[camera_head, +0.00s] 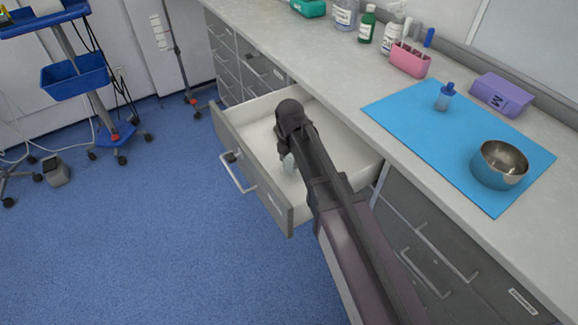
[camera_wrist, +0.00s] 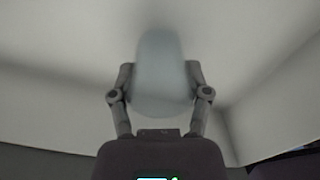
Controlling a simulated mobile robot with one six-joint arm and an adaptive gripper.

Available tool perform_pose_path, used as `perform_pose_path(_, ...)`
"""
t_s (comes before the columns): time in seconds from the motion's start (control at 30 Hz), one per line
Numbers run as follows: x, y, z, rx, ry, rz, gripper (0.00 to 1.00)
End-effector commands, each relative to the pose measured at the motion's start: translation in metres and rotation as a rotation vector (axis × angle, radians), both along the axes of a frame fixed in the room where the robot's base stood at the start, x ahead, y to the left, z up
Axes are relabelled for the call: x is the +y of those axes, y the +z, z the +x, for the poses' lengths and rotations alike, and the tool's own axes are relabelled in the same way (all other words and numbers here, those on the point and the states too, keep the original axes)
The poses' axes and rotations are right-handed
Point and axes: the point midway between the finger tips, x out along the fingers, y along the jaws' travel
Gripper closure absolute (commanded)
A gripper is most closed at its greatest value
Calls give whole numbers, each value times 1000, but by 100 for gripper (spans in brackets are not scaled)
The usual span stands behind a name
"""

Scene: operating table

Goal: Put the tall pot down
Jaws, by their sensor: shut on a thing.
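The tall pot (camera_wrist: 161,75) is pale grey-blue, smooth and rounded. In the wrist view it stands between the two fingers of my gripper (camera_wrist: 160,88), which is shut on it. In the head view a small pale part of the pot (camera_head: 289,163) shows beside my dark wrist, inside the open drawer (camera_head: 243,122). My arm hides most of my gripper in that view. I cannot tell whether the pot touches the drawer floor.
The drawer's white floor looks otherwise empty where visible. On the counter (camera_head: 345,77) lies a blue mat (camera_head: 440,140) with a metal bowl (camera_head: 499,165) and a small blue-capped bottle (camera_head: 445,97). A purple box (camera_head: 502,93) and pink holder (camera_head: 410,60) stand behind.

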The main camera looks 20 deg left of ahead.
Motion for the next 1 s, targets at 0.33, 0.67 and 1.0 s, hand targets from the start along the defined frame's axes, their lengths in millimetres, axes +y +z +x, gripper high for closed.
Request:
perform_pose_path(0.33,0,-15,0,0,0,0,94)
perform_pose_path(0.67,0,-17,0,0,-1,0,94)
perform_pose_path(1.0,-1,-17,0,0,-1,0,4)
